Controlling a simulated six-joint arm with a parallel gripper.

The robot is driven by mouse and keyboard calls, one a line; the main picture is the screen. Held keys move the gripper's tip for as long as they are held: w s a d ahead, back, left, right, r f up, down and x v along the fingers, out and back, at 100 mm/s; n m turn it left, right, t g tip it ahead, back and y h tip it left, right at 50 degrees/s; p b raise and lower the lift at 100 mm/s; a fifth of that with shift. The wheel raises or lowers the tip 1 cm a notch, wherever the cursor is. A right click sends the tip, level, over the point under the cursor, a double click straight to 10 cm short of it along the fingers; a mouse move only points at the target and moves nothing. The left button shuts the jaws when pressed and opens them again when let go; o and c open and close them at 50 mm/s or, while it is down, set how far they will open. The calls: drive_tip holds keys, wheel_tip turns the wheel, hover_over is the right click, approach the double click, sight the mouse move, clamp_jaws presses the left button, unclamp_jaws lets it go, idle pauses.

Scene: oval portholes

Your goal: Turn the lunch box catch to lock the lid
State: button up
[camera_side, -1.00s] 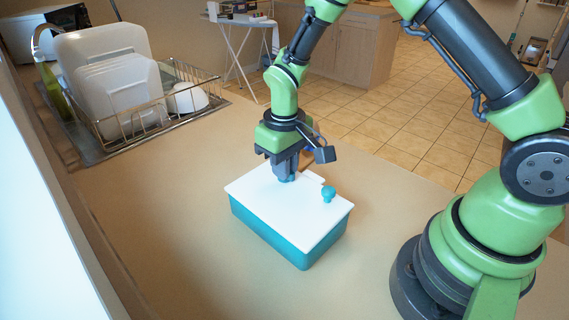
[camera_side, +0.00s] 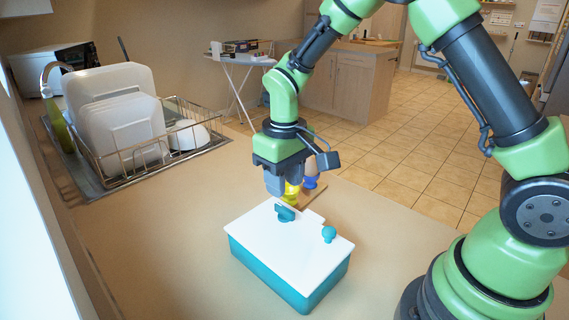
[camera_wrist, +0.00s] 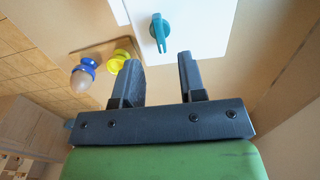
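The lunch box (camera_side: 268,262) has a teal body and a flat white lid (camera_side: 270,232), seated on top. The teal catch (camera_side: 285,213) stands on the lid near its far edge; in the wrist view the catch (camera_wrist: 160,30) is a long handle on a round base, its length running nearly up and down the picture.
Behind the box a small wooden board (camera_wrist: 92,48) carries a yellow egg cup (camera_wrist: 121,58) and a blue egg cup (camera_wrist: 87,66), close to my gripper. A dish rack (camera_side: 165,150) with white dishes stands at the back left. The counter left of the box is clear.

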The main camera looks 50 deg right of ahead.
sight(285, 208)
drive_tip(key=shift+r, duration=2.1)
drive_tip(key=s+r+m+t+y, duration=0.1)
drive_tip(key=s+r+m+t, duration=0.1)
drive_tip(key=s+r, duration=0.4)
drive_tip(key=s+r+m+t+y, duration=0.1)
drive_tip(key=s+r+t, duration=0.4)
drive_tip(key=s, duration=0.7)
drive_tip(key=shift+r+m, duration=0.4)
drive_tip(key=shift+r, duration=0.65)
drive_tip(key=shift+s, duration=0.1)
